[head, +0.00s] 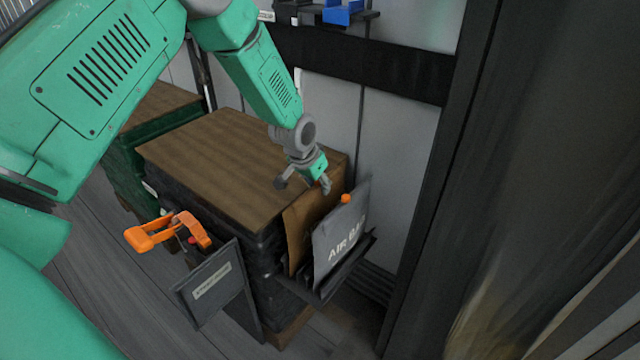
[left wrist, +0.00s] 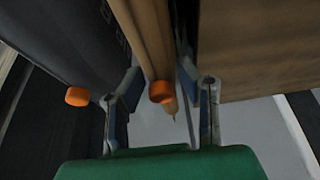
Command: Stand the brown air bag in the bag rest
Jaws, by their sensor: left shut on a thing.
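The brown air bag (head: 298,232) is upright, beside the grey air bag (head: 340,240) marked "AIR BAG". My left gripper (head: 306,184) is shut on the brown bag at its top edge. In the left wrist view the brown bag (left wrist: 148,40) with its orange valve lies between the fingers (left wrist: 164,110). The dark bag rest (head: 345,275) is below, and the grey bag stands in it. The brown bag's lower edge is at the rest's left part; I cannot tell whether it touches the bottom. My right gripper is not in view.
A wood-topped stack (head: 215,150) stands close to the left of the bags. An orange tool (head: 165,232) and a labelled dark panel (head: 210,292) are in front of it. A wall is behind and a dark post (head: 440,180) stands to the right.

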